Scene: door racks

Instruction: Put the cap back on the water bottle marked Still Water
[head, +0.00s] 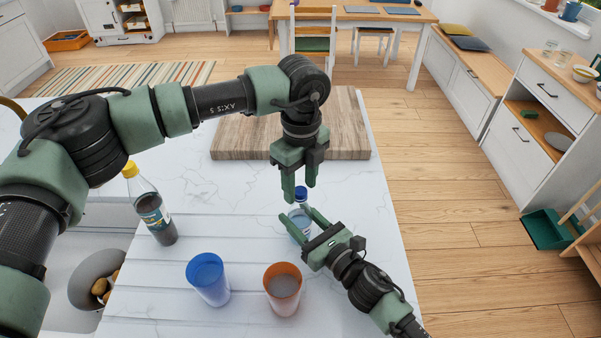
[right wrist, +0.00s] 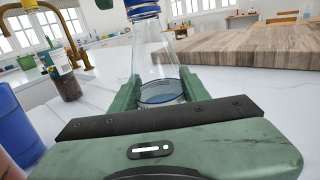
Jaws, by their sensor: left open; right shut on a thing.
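A clear water bottle (head: 299,217) stands on the white marble counter, its label not readable from here. It also shows in the right wrist view (right wrist: 156,60). My right gripper (head: 296,212) is shut on its body, one finger on each side. A blue cap (head: 301,194) sits at the top of the bottle's neck; the right wrist view shows the cap (right wrist: 143,9) cut by the top edge. I cannot tell how tightly it is seated. My left gripper (head: 300,188) points down just over the cap, open, its fingertips to either side of it.
A dark bottle with a yellow cap (head: 152,208) stands at the left. A blue cup (head: 208,279) and an orange cup (head: 282,288) stand in front. A wooden board (head: 345,125) lies behind. A bowl (head: 95,278) is near the sink at the lower left.

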